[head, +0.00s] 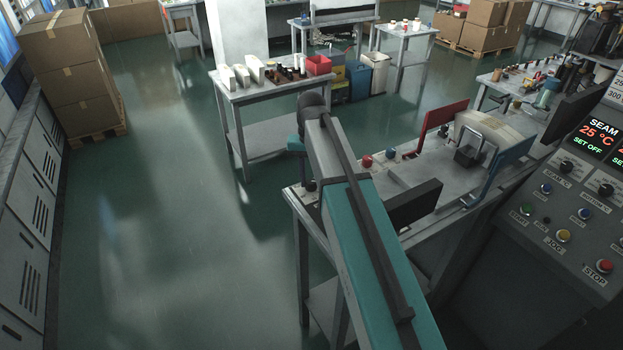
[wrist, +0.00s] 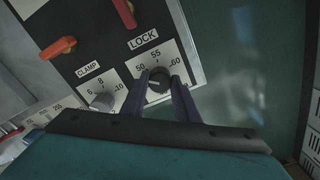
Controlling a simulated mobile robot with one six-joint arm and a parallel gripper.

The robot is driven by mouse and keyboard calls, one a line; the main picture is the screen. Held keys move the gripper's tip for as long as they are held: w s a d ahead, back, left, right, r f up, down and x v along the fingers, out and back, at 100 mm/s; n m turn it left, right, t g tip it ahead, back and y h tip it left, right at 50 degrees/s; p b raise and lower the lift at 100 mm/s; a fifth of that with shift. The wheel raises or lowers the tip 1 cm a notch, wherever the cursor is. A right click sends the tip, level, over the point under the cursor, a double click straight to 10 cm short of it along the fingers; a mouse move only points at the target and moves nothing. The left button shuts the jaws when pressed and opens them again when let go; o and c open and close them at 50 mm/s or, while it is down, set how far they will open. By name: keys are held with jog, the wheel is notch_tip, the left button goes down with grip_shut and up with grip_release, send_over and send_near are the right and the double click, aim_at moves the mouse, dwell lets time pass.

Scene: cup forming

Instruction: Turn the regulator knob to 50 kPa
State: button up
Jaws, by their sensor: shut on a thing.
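In the wrist view, a dark round knob (wrist: 158,84) sits on a white dial plate (wrist: 172,52) marked 50, 55 and 60, with the word LOCK above it. My gripper (wrist: 157,78) is shut on this knob, one finger on each side. A small pale mark shows on the knob, but which number it points to is too small to tell. No kPa unit is readable. In the head view my arm covers the gripper and the knob.
A grey knob (wrist: 103,101) on a CLAMP dial marked 6, 8, 10 sits just left of my left finger. Red levers (wrist: 58,47) stand out above the dials. Open floor lies right of the panel. In the head view a bench (head: 420,180) carries machinery.

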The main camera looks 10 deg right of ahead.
aim_at(311, 181)
jog(key=shift+m, duration=0.7)
jog(key=o, duration=1.1)
jog(key=shift+c, duration=0.2)
jog(key=shift+r, duration=0.15)
notch_tip(311, 181, up, 14)
jog(key=p, duration=0.7)
jog(key=shift+f, duration=0.25)
